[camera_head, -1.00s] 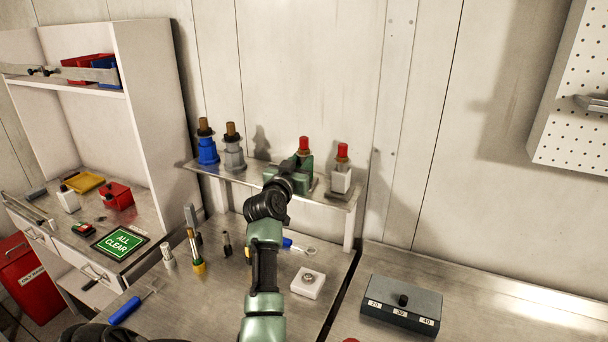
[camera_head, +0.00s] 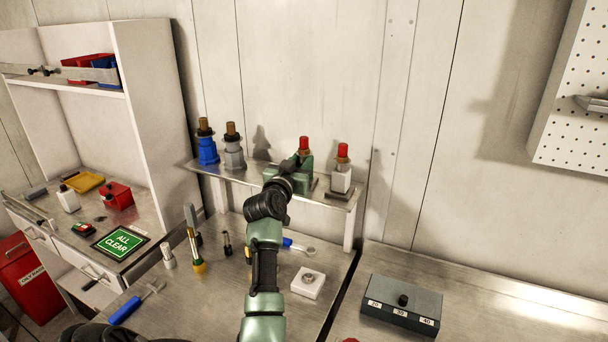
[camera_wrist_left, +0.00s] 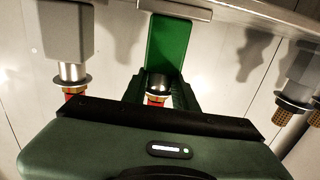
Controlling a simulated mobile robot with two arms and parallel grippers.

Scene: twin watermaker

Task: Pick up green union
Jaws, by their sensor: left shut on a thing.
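The green union (camera_head: 307,166) stands upright on the small raised shelf, with a red top. In the left wrist view, the union's green block (camera_wrist_left: 170,45) hangs upside down in the picture, with a dark collar and a brass and red end. My left gripper (camera_wrist_left: 156,92) is shut on the union, with a finger on each side of its collar. In the head view my left gripper (camera_head: 297,168) reaches the union from the front. My forearm and wrist hide part of the union and its base. My right gripper is not in view.
A white union with a red top (camera_head: 342,170) stands close on the right. A grey fitting (camera_head: 234,153) and a blue fitting (camera_head: 207,150) stand to the left on the shelf (camera_head: 222,178). Below are several tools, a white block (camera_head: 308,283) and a dial box (camera_head: 402,303).

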